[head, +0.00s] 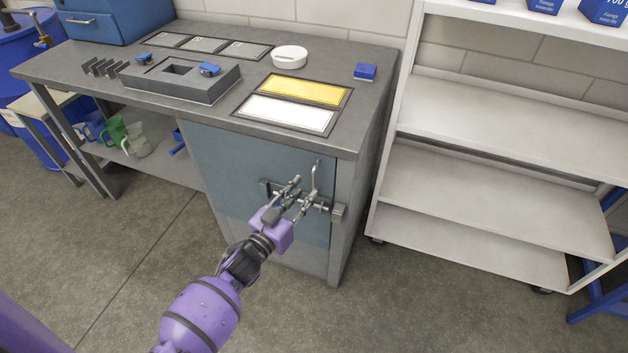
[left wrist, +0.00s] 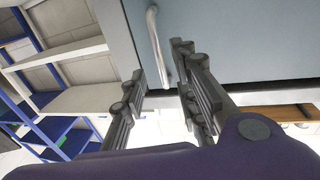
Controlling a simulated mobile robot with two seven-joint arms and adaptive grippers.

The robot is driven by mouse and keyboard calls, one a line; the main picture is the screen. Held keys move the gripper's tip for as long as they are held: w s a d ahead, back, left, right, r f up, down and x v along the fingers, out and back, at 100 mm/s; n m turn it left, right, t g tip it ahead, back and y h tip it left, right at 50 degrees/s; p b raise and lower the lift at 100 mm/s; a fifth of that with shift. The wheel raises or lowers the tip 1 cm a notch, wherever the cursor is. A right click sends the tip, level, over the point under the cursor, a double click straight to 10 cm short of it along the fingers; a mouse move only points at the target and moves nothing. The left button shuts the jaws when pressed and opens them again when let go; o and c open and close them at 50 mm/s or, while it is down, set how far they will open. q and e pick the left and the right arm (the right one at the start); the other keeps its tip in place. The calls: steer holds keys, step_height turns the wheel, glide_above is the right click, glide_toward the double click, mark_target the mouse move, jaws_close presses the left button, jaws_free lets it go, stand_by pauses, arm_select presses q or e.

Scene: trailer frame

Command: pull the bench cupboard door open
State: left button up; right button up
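The bench cupboard door (head: 225,165) is a blue-grey panel under the bench's right end, and it looks closed. A slim metal bar handle (head: 316,172) stands upright near its right edge. My left gripper (head: 305,190) is in front of the door at the handle, fingers apart. In the left wrist view, the handle (left wrist: 154,42) runs between the two open fingers (left wrist: 165,75); I cannot tell whether they touch it. My right gripper is out of view.
The bench top (head: 220,115) carries a grey fixture block (head: 205,92), a white round dish (head: 289,57) and yellow and white panels. A white shelf rack (head: 480,180) stands close on the right. The floor (head: 110,240) in front of the door is clear.

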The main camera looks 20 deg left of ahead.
mark_target(313, 183)
arm_select(q)
steer(key=x, duration=0.6)
steer(key=shift+f, duration=0.1)
jaws_close()
